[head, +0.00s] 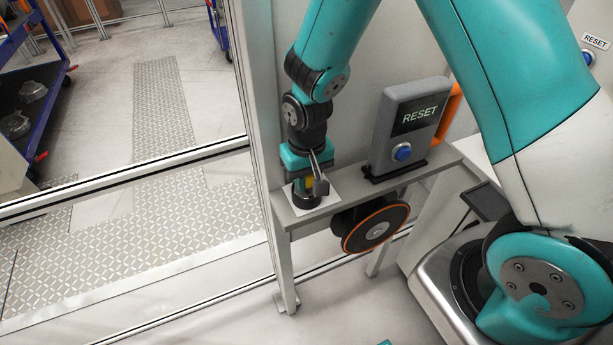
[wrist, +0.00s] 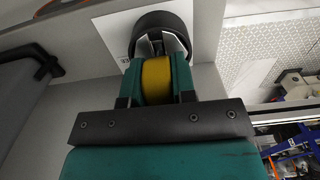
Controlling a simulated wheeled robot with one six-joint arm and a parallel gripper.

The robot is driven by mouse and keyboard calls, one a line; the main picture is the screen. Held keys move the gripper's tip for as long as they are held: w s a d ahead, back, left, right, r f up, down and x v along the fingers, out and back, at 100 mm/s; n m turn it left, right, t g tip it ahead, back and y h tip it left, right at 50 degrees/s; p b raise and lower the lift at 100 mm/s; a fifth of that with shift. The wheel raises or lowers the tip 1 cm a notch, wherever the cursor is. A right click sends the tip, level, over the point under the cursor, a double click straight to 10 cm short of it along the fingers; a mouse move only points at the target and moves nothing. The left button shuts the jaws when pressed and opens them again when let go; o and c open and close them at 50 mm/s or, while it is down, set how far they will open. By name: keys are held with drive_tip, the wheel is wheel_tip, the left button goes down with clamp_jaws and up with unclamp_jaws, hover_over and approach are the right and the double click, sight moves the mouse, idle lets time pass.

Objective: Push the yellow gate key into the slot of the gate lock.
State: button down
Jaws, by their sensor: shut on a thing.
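The yellow gate key (wrist: 156,80) is between the fingers of my gripper (wrist: 155,78) in the wrist view. A small yellow patch of the key (head: 309,182) also shows in the head view, under my gripper (head: 308,180). My gripper is shut on the key and points down at the gate lock. The gate lock (head: 304,198) is a dark round piece on a white plate on the grey shelf. It also shows as a black ring (wrist: 160,22) beyond the fingertips in the wrist view. The key's tip and the slot are hidden, so I cannot tell how deep the key sits.
A grey box marked RESET (head: 410,125) with a blue button stands on the shelf (head: 350,185), right of the lock. A black wheel with an orange rim (head: 376,228) is below the shelf. Glass fence panels (head: 120,190) stand at the left.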

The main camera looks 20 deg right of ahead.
drive_tip(key=c, duration=0.8)
unclamp_jaws()
drive_tip(key=shift+c, duration=0.2)
wheel_tip(320, 180, up, 18)
drive_tip(key=b, duration=0.3)
drive_tip(key=shift+f, duration=0.25)
wheel_tip(320, 180, up, 7)
drive_tip(key=p, duration=0.6)
